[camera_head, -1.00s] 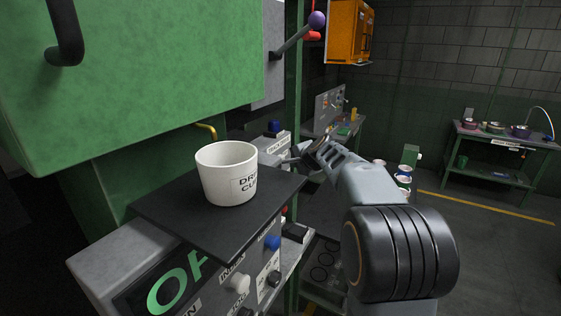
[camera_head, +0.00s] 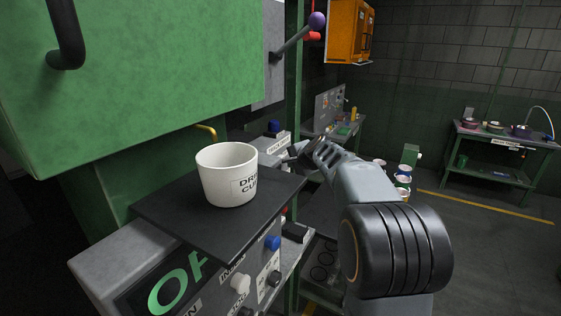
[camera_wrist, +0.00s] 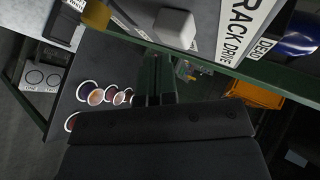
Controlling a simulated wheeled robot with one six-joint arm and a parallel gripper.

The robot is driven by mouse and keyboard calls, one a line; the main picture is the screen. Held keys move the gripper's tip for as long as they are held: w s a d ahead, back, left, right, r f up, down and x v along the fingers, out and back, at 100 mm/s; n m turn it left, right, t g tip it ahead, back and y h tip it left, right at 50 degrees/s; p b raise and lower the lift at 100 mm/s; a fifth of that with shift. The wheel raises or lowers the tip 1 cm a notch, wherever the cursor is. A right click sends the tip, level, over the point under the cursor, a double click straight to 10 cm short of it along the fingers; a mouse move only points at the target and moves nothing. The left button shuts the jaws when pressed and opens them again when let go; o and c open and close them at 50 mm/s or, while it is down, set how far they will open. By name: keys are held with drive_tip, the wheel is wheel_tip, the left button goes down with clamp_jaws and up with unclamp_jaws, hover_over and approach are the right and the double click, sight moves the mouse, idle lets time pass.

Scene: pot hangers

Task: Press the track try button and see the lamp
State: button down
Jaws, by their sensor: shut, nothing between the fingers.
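My gripper (camera_head: 298,152) is at the grey control box (camera_head: 262,148) behind the black shelf, and its tip is hard to make out. In the wrist view my gripper's dark fingers (camera_wrist: 155,88) are shut and empty. A pale, block-shaped knob (camera_wrist: 175,28) stands just beyond them, beside a label (camera_wrist: 240,30) reading "RACK DRIVE" with its start cut off. I cannot tell whether the fingers touch the knob, or whether it is the track try button. A blue rounded part (camera_wrist: 300,36) is at the right edge. I cannot identify a lit lamp.
A white cup (camera_head: 226,178) stands on the black shelf (camera_head: 170,215) left of my arm. Below it is a panel with a white knob (camera_head: 240,284) and a blue knob (camera_head: 272,243). Several cups (camera_wrist: 90,92) are below in the wrist view.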

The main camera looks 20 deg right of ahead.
drive_tip(key=shift+w+a, duration=0.3)
drive_tip(key=shift+a, duration=0.05)
idle(0.6)
drive_tip(key=shift+s+d+b, duration=0.4)
drive_tip(key=shift+s+d, duration=0.25)
drive_tip(key=shift+s, duration=0.05)
drive_tip(key=shift+s+d+b, duration=1.8)
drive_tip(key=shift+s+d, duration=0.2)
drive_tip(key=shift+s, duration=0.2)
